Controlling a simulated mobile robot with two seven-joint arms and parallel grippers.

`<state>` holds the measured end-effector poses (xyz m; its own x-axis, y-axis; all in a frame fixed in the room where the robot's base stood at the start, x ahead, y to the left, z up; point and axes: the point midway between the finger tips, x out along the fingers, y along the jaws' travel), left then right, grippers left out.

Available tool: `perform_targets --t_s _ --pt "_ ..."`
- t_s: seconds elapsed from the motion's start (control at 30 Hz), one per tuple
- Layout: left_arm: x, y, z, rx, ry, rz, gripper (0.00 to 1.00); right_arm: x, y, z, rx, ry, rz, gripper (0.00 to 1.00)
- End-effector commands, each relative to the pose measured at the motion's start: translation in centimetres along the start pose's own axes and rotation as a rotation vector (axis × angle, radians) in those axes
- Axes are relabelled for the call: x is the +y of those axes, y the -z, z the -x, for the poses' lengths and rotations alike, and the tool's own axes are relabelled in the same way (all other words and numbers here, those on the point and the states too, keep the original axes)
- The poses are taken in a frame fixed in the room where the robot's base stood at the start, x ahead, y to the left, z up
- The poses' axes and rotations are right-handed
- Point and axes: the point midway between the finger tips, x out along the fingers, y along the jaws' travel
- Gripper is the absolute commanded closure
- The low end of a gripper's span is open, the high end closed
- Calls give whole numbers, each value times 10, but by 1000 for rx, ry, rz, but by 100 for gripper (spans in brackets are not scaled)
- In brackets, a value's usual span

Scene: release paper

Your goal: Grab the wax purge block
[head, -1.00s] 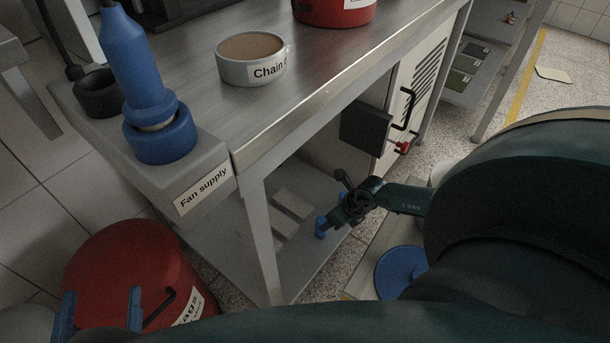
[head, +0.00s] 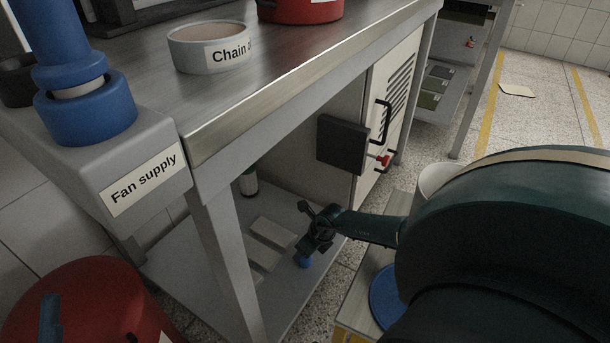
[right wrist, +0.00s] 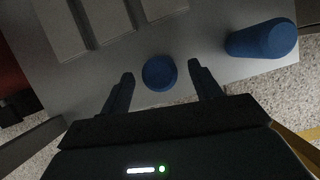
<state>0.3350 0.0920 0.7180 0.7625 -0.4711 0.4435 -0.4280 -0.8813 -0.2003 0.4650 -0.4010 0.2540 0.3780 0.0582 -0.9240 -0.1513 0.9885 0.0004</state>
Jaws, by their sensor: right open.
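Several flat pale grey blocks (head: 272,232) lie on the lower shelf under the bench. They also show at the top left of the right wrist view (right wrist: 105,18). My right gripper (head: 305,250) is low over the shelf beside the blocks. In the right wrist view its fingers (right wrist: 162,84) are apart, with a round blue piece (right wrist: 158,72) between the tips, not visibly gripped.
The steel bench (head: 300,65) overhangs the shelf (head: 190,265), and a bench leg (head: 222,255) stands left of the blocks. A dark box (head: 342,145) juts from the cabinet above my right gripper. A red bucket (head: 95,300) stands at bottom left.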

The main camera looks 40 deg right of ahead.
Motion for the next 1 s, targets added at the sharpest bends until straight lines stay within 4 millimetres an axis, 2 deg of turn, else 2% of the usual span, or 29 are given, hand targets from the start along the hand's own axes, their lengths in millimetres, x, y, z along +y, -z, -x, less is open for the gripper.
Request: perform_targets --t_s 0.03,0.13,0.47,1.0 --pt "-1 1 -1 44 -6 -30 37 0 2 -12 1 0 -3 37" --pt "-4 11 -5 108 -13 -71 37 0 1 -20 0 0 -2 37" --pt "-6 19 -8 146 -16 -94 37 0 0 -21 0 -1 -1 37" --pt "-6 19 -8 145 -16 -93 37 0 1 -21 1 0 -1 80"
